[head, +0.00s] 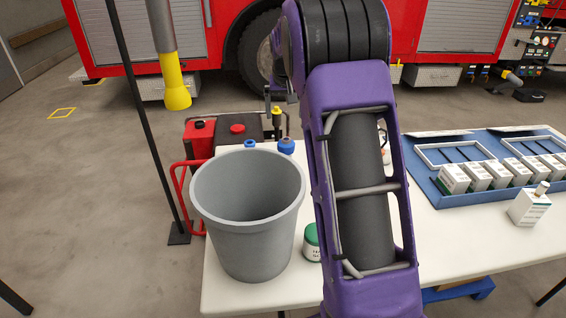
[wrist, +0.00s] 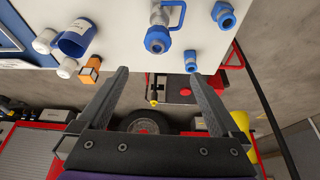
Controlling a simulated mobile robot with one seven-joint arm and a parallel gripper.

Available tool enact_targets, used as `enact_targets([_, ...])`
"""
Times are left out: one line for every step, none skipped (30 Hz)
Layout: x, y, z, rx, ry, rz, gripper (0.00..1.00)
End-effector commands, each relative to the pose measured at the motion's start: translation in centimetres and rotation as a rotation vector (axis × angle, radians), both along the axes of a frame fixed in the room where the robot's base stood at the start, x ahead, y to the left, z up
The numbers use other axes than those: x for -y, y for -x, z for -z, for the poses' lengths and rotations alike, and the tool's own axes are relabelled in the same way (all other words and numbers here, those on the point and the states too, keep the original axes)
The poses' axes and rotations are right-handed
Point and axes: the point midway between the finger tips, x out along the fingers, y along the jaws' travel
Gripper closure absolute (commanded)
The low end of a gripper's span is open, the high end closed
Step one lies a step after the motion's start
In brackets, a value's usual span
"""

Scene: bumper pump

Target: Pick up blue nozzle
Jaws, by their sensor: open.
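Several blue fittings stand on the white table, and I cannot tell for certain which is the blue nozzle. In the wrist view, one small blue fitting (wrist: 191,60) is near the table edge and another blue fitting (wrist: 223,14) is at upper right. A larger metal fitting with a blue ring and a wire handle (wrist: 158,38) is between and beyond my fingertips. In the head view, two blue fittings (head: 249,145) (head: 286,146) show behind the grey bucket. My gripper (wrist: 158,76) is open and empty, touching none of them.
The grey bucket (head: 248,210) and a green-lidded jar (head: 312,243) stand left of my arm. A blue tray (head: 450,199) of white boxes is right. A blue cup (wrist: 77,40) and an orange piece (wrist: 90,68) are left in the wrist view. A red pump (head: 199,136) stands behind.

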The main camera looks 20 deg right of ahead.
Motion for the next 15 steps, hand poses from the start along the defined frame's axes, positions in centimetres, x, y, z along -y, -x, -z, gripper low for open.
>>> enact_targets([0.2, 0.1, 0.7, -0.007, -0.005, 0.003, 0.00])
enact_targets([0.3, 0.0, 1.1, -0.009, -0.008, 0.003, 0.00])
enact_targets([0.4, -0.1, 1.6, -0.010, -0.009, 0.004, 0.00])
enact_targets([0.4, -0.3, 2.1, -0.011, -0.009, 0.004, 0.00])
enact_targets([0.4, -0.4, 2.6, -0.011, -0.009, 0.003, 0.00])
enact_targets([0.5, -0.7, 3.4, -0.013, -0.009, 0.003, 0.00])
enact_targets([0.5, -1.0, 3.9, -0.012, -0.009, 0.003, 0.00])
enact_targets([0.6, -1.2, 4.6, -0.012, -0.009, 0.003, 0.00])
enact_targets([0.7, -1.5, 5.4, -0.013, -0.009, 0.003, 0.00])
enact_targets([0.8, -1.7, 6.0, -0.013, -0.009, 0.003, 0.00])
enact_targets([0.9, -2.0, 6.6, -0.012, -0.009, 0.003, 0.00])
enact_targets([1.0, -2.3, 7.4, -0.012, -0.009, 0.003, 0.00])
enact_targets([1.0, -2.6, 8.0, -0.012, -0.009, 0.003, 0.00])
enact_targets([1.1, -2.8, 8.6, -0.011, -0.009, 0.003, 0.00])
enact_targets([1.2, -3.1, 9.3, -0.011, -0.009, 0.002, 0.00])
